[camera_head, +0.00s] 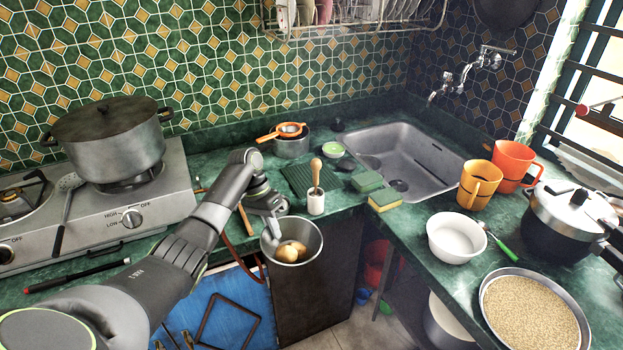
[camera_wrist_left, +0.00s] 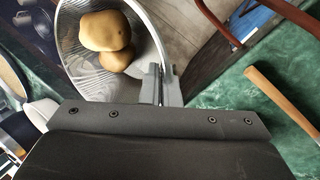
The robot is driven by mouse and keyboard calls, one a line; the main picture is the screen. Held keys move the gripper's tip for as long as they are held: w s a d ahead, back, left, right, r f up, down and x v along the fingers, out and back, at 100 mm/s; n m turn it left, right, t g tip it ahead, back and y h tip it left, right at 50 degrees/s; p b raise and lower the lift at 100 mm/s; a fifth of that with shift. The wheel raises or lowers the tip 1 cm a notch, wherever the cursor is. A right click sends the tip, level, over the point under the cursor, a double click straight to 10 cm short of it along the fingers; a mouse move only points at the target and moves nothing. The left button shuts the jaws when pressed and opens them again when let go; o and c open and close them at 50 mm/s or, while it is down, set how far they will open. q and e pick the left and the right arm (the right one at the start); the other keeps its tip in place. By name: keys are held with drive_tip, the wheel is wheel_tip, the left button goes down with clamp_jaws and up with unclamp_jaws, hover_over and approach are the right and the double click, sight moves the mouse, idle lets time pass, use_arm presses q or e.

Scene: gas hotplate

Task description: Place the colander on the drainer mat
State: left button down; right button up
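The colander (camera_head: 312,236) is a metal bowl with round potatoes (camera_head: 290,251) in it. It hangs in the air in front of the counter edge, slightly tilted. My left gripper (camera_head: 274,229) is shut on its rim at the left side. In the left wrist view the colander (camera_wrist_left: 85,72) shows at the upper left, its rim between the fingers (camera_wrist_left: 165,85). The drainer mat (camera_head: 297,178) is a dark green ribbed mat on the counter, behind the colander and left of the sink. My right gripper is not in view.
A white mortar with a wooden pestle (camera_head: 316,200) stands at the mat's front right edge. A small pot with an orange strainer (camera_head: 291,129) stands behind the mat. Sponges (camera_head: 385,200) lie to the right, beside the sink (camera_head: 410,155). A stove with a large pot (camera_head: 112,150) is left.

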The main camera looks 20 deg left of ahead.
use_arm(q)
drive_tip(key=a+r+n+t+y+b, duration=0.2)
drive_tip(key=a+r+n+t+y, duration=0.2)
drive_tip(key=n, duration=1.7)
drive_tip(key=shift+s+a+r+t, duration=0.15)
drive_tip(key=shift+a+r+t, duration=1.05)
drive_tip(key=shift+r, duration=0.6)
drive_tip(key=shift+n, duration=0.3)
